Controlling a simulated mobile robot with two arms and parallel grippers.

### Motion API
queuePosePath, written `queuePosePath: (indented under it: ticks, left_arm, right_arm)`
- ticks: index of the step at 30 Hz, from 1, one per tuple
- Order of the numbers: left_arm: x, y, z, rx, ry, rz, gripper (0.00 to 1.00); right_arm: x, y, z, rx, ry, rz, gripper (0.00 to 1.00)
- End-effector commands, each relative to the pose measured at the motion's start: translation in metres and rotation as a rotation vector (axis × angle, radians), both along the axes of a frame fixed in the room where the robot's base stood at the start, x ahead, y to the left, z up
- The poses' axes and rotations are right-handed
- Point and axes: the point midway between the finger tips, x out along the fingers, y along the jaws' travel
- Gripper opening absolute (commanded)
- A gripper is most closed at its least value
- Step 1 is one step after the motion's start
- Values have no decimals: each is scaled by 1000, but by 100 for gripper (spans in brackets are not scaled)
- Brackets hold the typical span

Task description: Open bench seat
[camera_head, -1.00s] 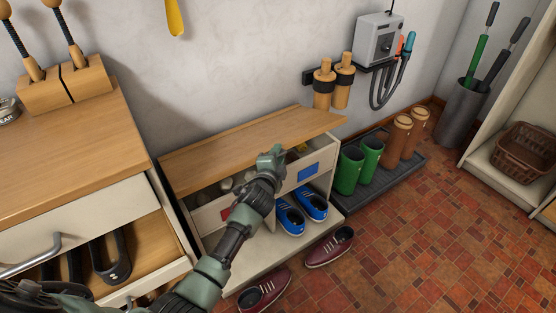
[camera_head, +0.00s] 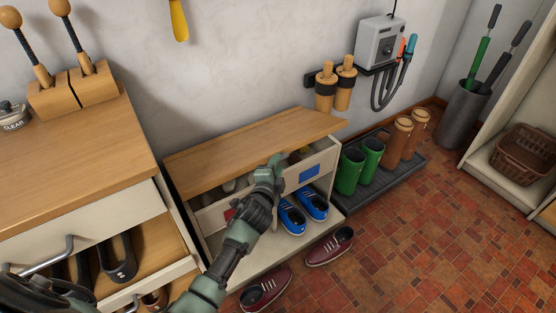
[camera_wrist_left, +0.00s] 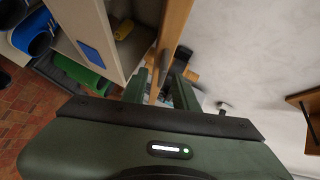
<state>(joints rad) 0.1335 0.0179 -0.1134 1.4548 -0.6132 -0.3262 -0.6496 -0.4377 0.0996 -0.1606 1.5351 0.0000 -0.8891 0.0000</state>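The bench seat is a wooden lid (camera_head: 245,150) on a pale shoe bench (camera_head: 265,252) against the wall. The lid is raised partway, and a gap below its front edge shows items inside the compartment. The arm of my left gripper (camera_head: 275,162) reaches in from below, with the fingertips at the lid's front edge. In the left wrist view the two green fingers of my left gripper (camera_wrist_left: 160,90) stand apart, with the lid's wooden edge (camera_wrist_left: 175,30) running in near the gap between them. Contact with the lid is unclear. My right gripper is not in view.
A wooden-topped cabinet (camera_head: 75,165) with pulled-out drawers stands left of the bench. Blue shoes (camera_head: 302,212) sit on the bench's lower shelf. Dark red shoes (camera_head: 330,246) lie on the floor. Boots (camera_head: 350,170) stand on a tray at right. The tiled floor at right is clear.

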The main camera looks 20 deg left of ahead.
Motion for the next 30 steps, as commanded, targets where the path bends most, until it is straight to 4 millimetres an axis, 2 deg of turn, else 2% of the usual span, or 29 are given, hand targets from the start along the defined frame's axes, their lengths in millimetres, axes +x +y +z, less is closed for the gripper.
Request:
queuePosePath:
  ticks: [18,30]
  left_arm:
    - [-40,-3,12,1,0,1,29]
    - [-42,-3,13,0,0,1,29]
  right_arm:
    - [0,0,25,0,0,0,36]
    - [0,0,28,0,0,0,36]
